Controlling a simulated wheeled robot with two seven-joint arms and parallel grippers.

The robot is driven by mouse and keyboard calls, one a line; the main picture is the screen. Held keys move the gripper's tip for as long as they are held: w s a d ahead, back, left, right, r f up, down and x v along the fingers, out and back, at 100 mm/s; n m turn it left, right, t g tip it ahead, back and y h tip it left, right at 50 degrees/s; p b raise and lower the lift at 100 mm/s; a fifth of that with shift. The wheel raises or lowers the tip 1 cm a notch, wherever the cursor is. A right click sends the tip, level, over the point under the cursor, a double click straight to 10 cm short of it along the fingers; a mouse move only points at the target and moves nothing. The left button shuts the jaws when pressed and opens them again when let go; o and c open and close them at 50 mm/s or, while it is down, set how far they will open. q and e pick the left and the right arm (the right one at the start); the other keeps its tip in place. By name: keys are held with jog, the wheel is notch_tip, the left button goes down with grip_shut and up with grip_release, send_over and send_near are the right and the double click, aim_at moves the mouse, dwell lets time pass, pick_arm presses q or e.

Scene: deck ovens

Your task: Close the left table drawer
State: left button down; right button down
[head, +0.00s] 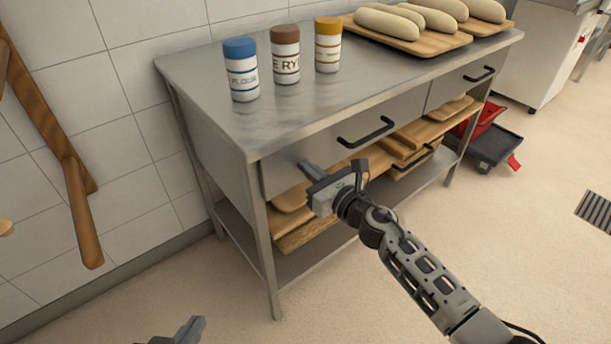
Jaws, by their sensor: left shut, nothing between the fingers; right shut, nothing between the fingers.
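The steel table (300,75) has a left drawer (315,150) with a black bar handle (366,132) on its front. The drawer front looks about flush with the table frame; from this angle I cannot tell whether a small gap remains. My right gripper (312,171) is shut and empty, at the lower left part of the drawer front, left of and below the handle. I cannot tell whether it touches the front. My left gripper (190,330) shows only in part at the bottom edge, shut and empty, away from the table.
A right drawer (455,88) sits beside the left one. Blue, brown and yellow lidded canisters (242,75) and boards with dough loaves (400,40) stand on top. Wooden boards (300,235) fill the lower shelf. A red-and-black cart (490,145) is right; floor in front is clear.

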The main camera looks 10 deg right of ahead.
pick_arm(q)
jog(key=shift+r, duration=0.1)
pick_arm(e)
jog(key=shift+w+a+r, duration=0.15)
jog(key=shift+r, duration=0.15)
